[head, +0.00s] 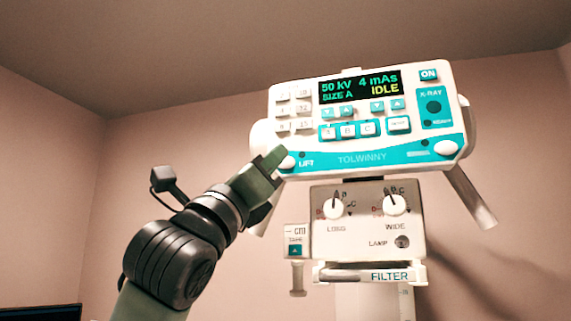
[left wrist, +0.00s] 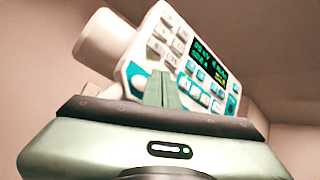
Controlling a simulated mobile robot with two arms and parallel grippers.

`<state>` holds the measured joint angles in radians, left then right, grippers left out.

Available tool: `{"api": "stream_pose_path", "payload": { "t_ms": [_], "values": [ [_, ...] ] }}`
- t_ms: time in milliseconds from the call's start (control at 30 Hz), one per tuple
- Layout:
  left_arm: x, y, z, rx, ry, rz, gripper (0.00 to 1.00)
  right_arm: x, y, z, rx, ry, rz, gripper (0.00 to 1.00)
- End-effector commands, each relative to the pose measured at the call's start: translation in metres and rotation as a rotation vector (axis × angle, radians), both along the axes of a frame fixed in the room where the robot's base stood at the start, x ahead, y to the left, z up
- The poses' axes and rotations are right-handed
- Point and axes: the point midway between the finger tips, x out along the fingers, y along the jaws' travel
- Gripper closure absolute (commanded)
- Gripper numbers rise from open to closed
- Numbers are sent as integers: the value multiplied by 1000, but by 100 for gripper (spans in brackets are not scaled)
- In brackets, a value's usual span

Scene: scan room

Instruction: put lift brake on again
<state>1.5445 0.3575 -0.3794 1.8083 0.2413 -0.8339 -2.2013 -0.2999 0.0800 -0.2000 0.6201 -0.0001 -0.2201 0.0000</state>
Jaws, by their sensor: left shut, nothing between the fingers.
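The X-ray unit's control panel (head: 365,115) hangs above me, white and teal, its display reading 50 kV, 4 mAs, SIZE A and IDLE. The white round LIFT button (head: 287,162) is at the panel's lower left, with a small dark dot above it. My left gripper (head: 273,157) is shut and empty, its fingertips right beside the LIFT button. I cannot tell whether they touch it. My right gripper is not in view.
Below the panel is the collimator box (head: 367,225) with LONG and WIDE knobs, a LAMP button and a FILTER slot (head: 372,275). A TAPE holder (head: 296,245) is on its left. Handles slope down on both sides.

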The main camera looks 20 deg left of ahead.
Motion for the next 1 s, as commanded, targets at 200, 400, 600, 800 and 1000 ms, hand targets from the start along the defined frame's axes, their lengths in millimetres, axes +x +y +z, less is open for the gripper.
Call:
{"api": "stream_pose_path", "payload": {
  "t_ms": [200, 400, 600, 800, 1000],
  "values": [
    [-24, 1, -1, 1, -3, 0, 100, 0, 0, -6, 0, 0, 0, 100],
    [-37, 1, -1, 1, 0, 1, 100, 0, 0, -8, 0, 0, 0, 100],
    [-38, 1, -1, 0, 1, -1, 100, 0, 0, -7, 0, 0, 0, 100],
    [-38, 1, 0, 0, 0, 0, 100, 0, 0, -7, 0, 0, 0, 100],
    [-38, 1, -1, -1, 0, -1, 100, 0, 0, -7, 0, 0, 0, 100]
  ]
}}
